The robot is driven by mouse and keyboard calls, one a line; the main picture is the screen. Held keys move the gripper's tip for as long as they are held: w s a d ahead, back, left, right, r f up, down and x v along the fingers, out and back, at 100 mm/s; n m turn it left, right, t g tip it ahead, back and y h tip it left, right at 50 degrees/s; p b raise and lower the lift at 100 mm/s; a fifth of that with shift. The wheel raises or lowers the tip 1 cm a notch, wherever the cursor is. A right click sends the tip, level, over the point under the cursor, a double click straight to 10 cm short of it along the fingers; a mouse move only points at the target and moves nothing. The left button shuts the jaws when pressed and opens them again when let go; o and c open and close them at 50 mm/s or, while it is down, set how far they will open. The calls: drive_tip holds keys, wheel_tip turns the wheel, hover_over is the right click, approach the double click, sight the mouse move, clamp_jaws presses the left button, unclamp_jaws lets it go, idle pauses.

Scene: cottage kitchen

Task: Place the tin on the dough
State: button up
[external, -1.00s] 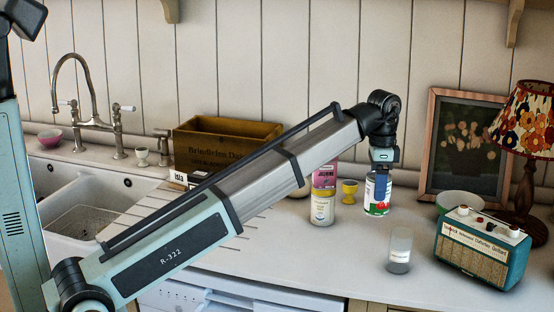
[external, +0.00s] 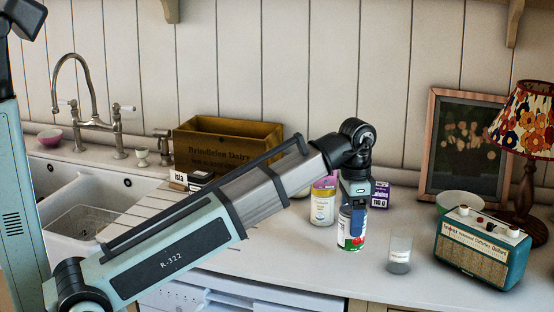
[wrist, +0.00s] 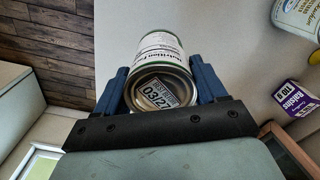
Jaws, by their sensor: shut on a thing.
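The tin (external: 350,240) has a white label with red and green on it, and my gripper (external: 356,222) is shut on it. It looks about upright, over the front part of the counter; I cannot tell whether it touches the counter. In the wrist view the tin (wrist: 158,92) sits between the two blue fingers of my gripper (wrist: 160,72), its metal end with a printed date facing the camera. I cannot make out the dough for certain; only a small part of a pale rounded thing (external: 306,188) shows behind my arm in the external view.
A yellow-white can (external: 323,208) and a purple raisin box (external: 381,196) stand behind the tin. A clear glass jar (external: 399,256) is close on its right, then a teal radio (external: 483,250). A wooden crate (external: 215,146) is at the back left.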

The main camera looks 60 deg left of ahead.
drive_tip(key=w+a+r+m, duration=0.3)
drive_tip(key=w+a, duration=0.2)
drive_tip(key=a, duration=0.4)
drive_tip(key=w+a+r+m, duration=0.3)
drive_tip(key=w+a, duration=0.3)
drive_tip(key=a, duration=0.2)
drive_tip(key=w+a+r+m, duration=0.3)
drive_tip(key=w+a+m, duration=0.15)
drive_tip(key=a, duration=0.45)
drive_tip(key=s+a+r, duration=0.2)
drive_tip(key=s+a, duration=0.7)
drive_tip(key=a, duration=0.5)
drive_tip(key=shift+a+f, duration=0.2)
drive_tip(key=shift+f, duration=4.6)
drive_tip(key=shift+f, duration=0.1)
drive_tip(key=o, duration=1.3)
